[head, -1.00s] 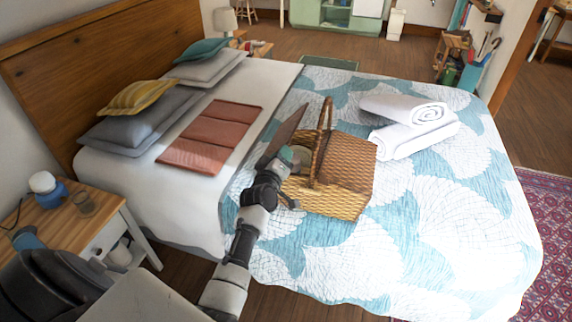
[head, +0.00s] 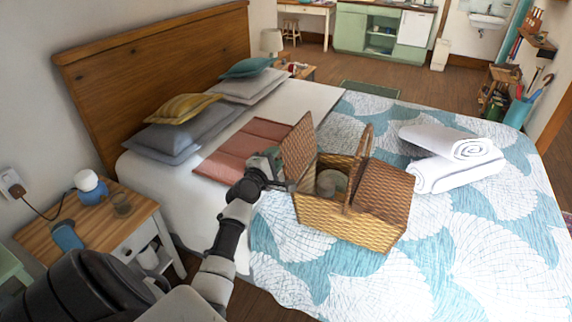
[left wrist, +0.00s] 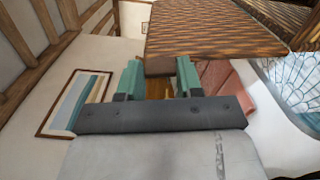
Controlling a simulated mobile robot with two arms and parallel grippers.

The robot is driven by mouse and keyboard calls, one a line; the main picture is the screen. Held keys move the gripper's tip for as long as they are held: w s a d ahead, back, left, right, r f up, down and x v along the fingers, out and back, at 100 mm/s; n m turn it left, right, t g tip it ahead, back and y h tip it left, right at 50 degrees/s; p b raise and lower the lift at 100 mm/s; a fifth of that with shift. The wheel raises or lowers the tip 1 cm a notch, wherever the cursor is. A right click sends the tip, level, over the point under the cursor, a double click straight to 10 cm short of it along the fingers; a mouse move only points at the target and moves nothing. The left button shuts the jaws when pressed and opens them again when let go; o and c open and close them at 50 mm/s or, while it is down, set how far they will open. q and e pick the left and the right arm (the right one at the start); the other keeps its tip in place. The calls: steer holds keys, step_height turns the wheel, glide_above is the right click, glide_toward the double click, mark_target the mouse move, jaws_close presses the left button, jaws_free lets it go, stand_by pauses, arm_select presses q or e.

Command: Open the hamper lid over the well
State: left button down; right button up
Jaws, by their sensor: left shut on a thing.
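The wicker hamper (head: 340,223) stands on the bed, with an arched handle (head: 360,160) over its middle. Its left lid (head: 299,148) is raised steeply, and the well below it is open. A pale round item (head: 328,184) shows inside the well. The right lid (head: 385,188) lies closed. My left gripper (head: 274,158) is shut on the raised lid's edge, on the headboard side. In the left wrist view, the lid (left wrist: 212,32) reaches between the two green fingertips of the gripper (left wrist: 159,76). My right gripper is out of view.
Rolled white towels (head: 455,160) lie right of the hamper on the patterned bedspread. A folded pinkish-red throw (head: 240,152) lies behind my gripper, with pillows (head: 170,135) beyond. A bedside table (head: 90,225) stands at left.

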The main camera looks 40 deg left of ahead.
arm_select(q)
steer(key=shift+s+a+f+n+b, duration=0.15)
steer(key=shift+a+f+n+b, duration=0.1)
steer(key=shift+a+n, duration=0.3)
steer(key=shift+s+a+f+n+b, duration=0.2)
steer(key=shift+a+n, duration=0.25)
steer(key=shift+a, duration=0.15)
steer(key=shift+s+a+f+n+b, duration=0.1)
steer(key=shift+a+f+n+b, duration=0.15)
steer(key=shift+a+n, duration=0.3)
steer(key=c, duration=0.7)
jaws_free()
steer(key=shift+w, duration=0.1)
steer(key=v, duration=1.1)
steer(key=shift+a+f, duration=0.1)
steer(key=shift+a, duration=0.05)
steer(key=shift+w, duration=0.1)
